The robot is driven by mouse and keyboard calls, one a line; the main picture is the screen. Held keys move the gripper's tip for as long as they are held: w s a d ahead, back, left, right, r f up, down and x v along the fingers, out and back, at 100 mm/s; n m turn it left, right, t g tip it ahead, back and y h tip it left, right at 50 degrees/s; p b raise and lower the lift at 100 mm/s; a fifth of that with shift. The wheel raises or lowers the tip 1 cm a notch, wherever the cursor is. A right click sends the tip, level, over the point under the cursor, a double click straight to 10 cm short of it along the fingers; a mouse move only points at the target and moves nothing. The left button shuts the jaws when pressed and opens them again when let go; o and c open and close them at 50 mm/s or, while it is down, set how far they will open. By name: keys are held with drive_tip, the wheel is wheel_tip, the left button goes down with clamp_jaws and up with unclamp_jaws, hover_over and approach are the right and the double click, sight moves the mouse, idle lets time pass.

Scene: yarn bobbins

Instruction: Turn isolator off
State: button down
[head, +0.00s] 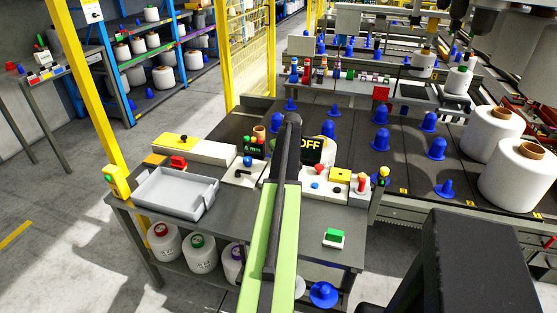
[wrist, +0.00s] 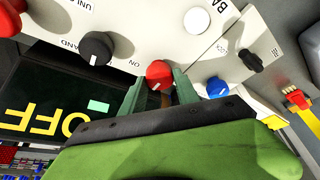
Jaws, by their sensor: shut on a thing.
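A red rotary knob (wrist: 157,72) with a white pointer line sits on a pale control panel (wrist: 150,22) in the wrist view. The word ON is printed to its left. My gripper (wrist: 160,84) has its two green-grey fingers on either side of the knob, shut on it. The pointer mark shows between the fingers, toward the gripper body. There my arm hides part of the panel.
A black knob (wrist: 96,47), a white button (wrist: 196,20), a blue button (wrist: 216,87) and a black switch (wrist: 250,60) are close around. In the head view, a grey tray (head: 175,192) and a green button box (head: 334,238) stand on the bench.

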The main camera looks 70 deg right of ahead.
drive_tip(key=shift+s+d, duration=0.1)
drive_tip(key=c, duration=0.9)
unclamp_jaws()
drive_tip(key=shift+r, duration=0.2)
drive_tip(key=p+v, duration=1.6)
drive_tip(key=v, duration=0.1)
drive_tip(key=shift+a+f, duration=0.1)
drive_tip(key=shift+a, duration=0.1)
